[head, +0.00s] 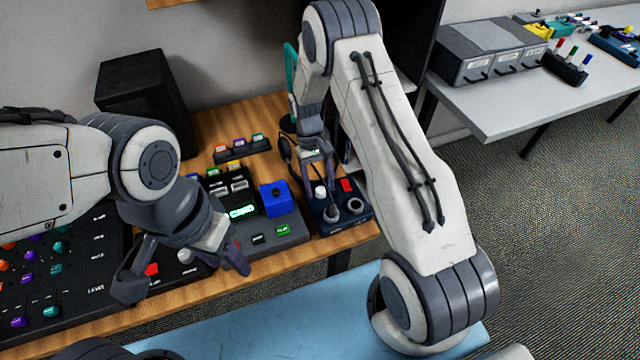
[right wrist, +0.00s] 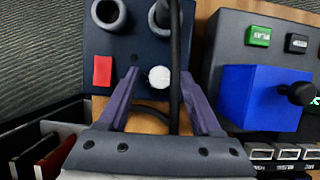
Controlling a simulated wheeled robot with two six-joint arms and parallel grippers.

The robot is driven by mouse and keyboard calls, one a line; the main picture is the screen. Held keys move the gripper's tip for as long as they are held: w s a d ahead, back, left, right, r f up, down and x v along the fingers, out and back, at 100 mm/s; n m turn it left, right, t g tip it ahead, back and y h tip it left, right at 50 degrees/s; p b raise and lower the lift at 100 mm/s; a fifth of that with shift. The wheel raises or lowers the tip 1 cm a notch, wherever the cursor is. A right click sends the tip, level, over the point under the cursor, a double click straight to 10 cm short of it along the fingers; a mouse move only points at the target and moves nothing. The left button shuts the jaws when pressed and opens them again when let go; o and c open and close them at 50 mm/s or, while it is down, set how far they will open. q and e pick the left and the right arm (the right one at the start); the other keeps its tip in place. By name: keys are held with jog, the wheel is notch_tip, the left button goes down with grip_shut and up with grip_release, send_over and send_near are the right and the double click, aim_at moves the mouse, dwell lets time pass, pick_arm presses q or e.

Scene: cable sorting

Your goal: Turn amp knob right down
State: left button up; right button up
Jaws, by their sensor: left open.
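The amp, a small dark navy box (head: 342,219) with a red switch, two grey ring-shaped parts and a round white knob (head: 320,191), stands near the table's right end. In the right wrist view the white knob (right wrist: 159,77) sits between the tips of my right gripper (right wrist: 161,76), with a gap on both sides. My right gripper (head: 319,178) is open and reaches down over the amp's back edge. A black cable (right wrist: 175,60) crosses in front of the amp beside the knob.
A large dark mixer (head: 75,255) with coloured knobs fills the table's left. A grey unit (head: 292,225) carrying a blue box (head: 275,199) with a black knob stands just left of the amp. A black speaker (head: 145,95) is behind. A grey side table (head: 500,115) stands at right.

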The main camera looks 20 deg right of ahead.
jog(key=b+v, duration=0.1)
jog(key=v, duration=0.9)
jog(key=shift+r, duration=0.2)
jog(key=shift+w, duration=0.15)
jog(key=s+a+r+n+t, duration=0.2)
jog(key=s+a+r+n, duration=0.1)
jog(key=s+a+r, duration=0.75)
jog(key=s+a+r+n+t, duration=0.1)
jog(key=s+n, duration=0.1)
jog(key=s, duration=0.7)
jog(key=s+a+r+n+t+y, duration=0.1)
jog(key=s, duration=0.8)
jog(key=shift+a+r+n, duration=0.25)
jog(key=shift+a+n, duration=0.15)
